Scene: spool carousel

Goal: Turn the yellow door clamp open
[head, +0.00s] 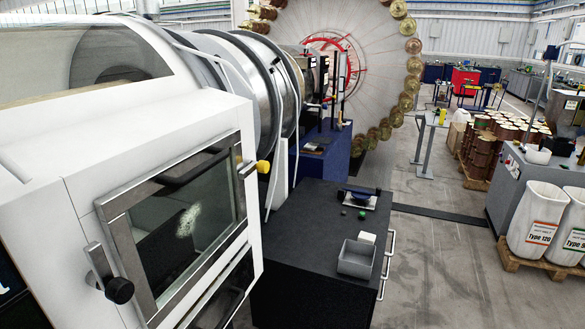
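The yellow door clamp (263,166) shows as a small yellow knob. It sits at the upper right side of the glass door (185,220) on the large white machine (45,215). A pale bracket lies against the machine just left of the knob. The door is in its frame and looks shut. A metal handle with a black knob (117,289) is at the door's lower left. Neither of my grippers is in view, and nothing touches the clamp.
A dark cabinet (315,245) stands right of the machine, with a grey bin (356,260) and a scale (358,198) on top. Open floor (435,265) lies to its right. White sacks (538,225) stand on a pallet at far right. A large spool wheel (335,50) is behind.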

